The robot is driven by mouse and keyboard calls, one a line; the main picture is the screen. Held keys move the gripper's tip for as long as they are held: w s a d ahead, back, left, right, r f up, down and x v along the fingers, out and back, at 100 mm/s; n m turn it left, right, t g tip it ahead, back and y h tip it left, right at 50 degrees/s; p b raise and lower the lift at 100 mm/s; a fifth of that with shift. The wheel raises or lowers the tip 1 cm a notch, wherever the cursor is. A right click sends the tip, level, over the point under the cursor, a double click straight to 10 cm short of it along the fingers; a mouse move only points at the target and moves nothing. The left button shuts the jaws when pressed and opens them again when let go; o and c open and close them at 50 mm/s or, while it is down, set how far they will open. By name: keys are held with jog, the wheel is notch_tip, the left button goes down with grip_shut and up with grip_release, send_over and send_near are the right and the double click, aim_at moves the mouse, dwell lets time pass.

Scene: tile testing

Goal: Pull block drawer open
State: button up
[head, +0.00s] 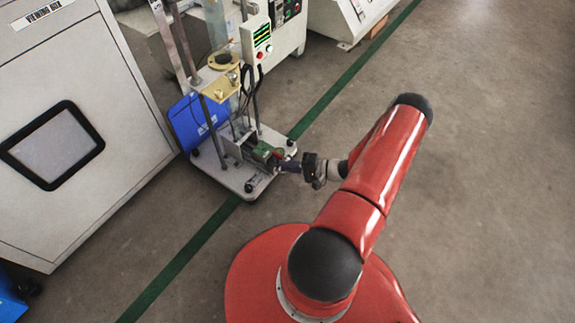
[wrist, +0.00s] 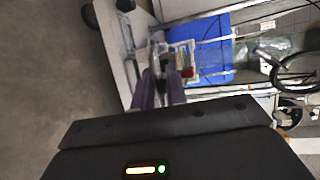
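The block drawer (head: 262,151) appears as a green-and-metal unit low on the wheeled test stand. In the wrist view a small metal box part (wrist: 184,52) with a red piece beside it shows just beyond the fingertips. My gripper (head: 279,166) reaches the drawer's front from the right. In the wrist view my gripper (wrist: 161,75) shows two purple fingers, slightly apart, with a narrow gap between them. A small grey part shows at the fingertips. I cannot tell whether the fingers touch it. The drawer looks closed or nearly so; its exact opening is too small to tell.
The stand's pale base plate (head: 231,178) sits on small wheels. A blue panel (head: 190,122) leans behind it. A large white cabinet (head: 75,110) with a dark-framed window stands at the left. A control box (head: 262,38) stands behind. The grey floor (head: 490,150) at the right is clear.

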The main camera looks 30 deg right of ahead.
jog(key=v, duration=0.7)
jog(key=shift+s+d, duration=0.25)
jog(key=shift+s, duration=0.05)
jog(key=shift+r, duration=0.15)
dwell(0.4)
jog(key=w+a+r+n+g+h+p, duration=0.1)
jog(key=a+r+n+g, duration=0.25)
jog(key=r, duration=0.75)
jog(key=w+a+r+n+g+h+p, duration=0.15)
jog(key=a+r+g, duration=0.3)
jog(key=r, duration=0.55)
jog(key=a+r+n+g+h+p, duration=0.25)
jog(key=a+r, duration=0.25)
jog(key=r, duration=0.6)
jog(key=s+a+r+n+t+h+p, duration=0.1)
jog(key=s+a+r+h, duration=0.1)
jog(key=r, duration=0.4)
jog(key=s+a+r+n+t+h+p, duration=0.1)
jog(key=s+a+r+t, duration=0.1)
jog(key=s+a+r, duration=0.3)
jog(key=s+a+r+n+t+h+p, duration=0.1)
jog(key=s+a+r, duration=0.3)
jog(key=r, duration=0.5)
jog(key=shift+s+a+t+h, duration=0.25)
jog(key=shift+s+t+h, duration=0.1)
jog(key=shift+s+h, duration=0.6)
